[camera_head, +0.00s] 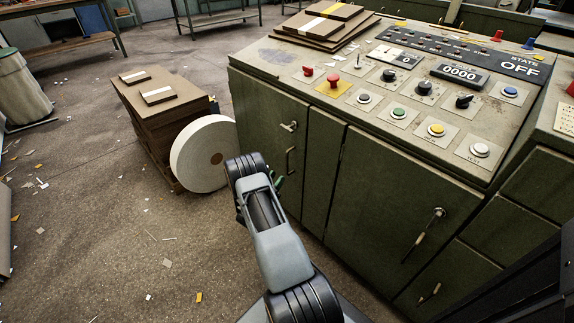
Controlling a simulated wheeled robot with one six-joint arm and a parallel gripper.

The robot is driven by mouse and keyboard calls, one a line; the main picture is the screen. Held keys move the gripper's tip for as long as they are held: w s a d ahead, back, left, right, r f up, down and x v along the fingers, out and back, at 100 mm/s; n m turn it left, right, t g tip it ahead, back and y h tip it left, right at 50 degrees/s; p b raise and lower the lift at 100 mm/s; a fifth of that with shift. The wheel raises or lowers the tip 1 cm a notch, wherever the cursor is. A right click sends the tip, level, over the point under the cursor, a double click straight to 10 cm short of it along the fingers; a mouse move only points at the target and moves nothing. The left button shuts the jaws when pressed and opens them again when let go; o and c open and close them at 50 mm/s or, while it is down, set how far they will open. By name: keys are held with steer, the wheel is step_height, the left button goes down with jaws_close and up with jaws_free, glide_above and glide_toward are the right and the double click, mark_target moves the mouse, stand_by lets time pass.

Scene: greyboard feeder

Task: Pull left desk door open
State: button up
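The left desk door (262,120) is a dark green panel on the front of the control desk (322,170), and it looks closed, flush with the front. It has a metal latch (288,126) near its upper right edge and a slim vertical pull handle (290,161) below that. My arm reaches up from the bottom and covers the door's lower part. A small dark and green end piece, apparently my gripper (279,182), shows beside the arm, just below and left of the handle. My arm hides most of it. I cannot tell whether it touches the handle or is open.
The right desk door (400,200) is closed, with its own handle (424,234). A white paper roll (204,154) and a stack of greyboard (160,115) stand on the floor left of the desk. Open floor (90,220) with scraps lies at the left.

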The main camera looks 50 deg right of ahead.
mark_target(287, 173)
steer(key=b+x, duration=0.1)
steer(key=x, duration=0.7)
steer(key=shift+c, duration=0.5)
jaws_close()
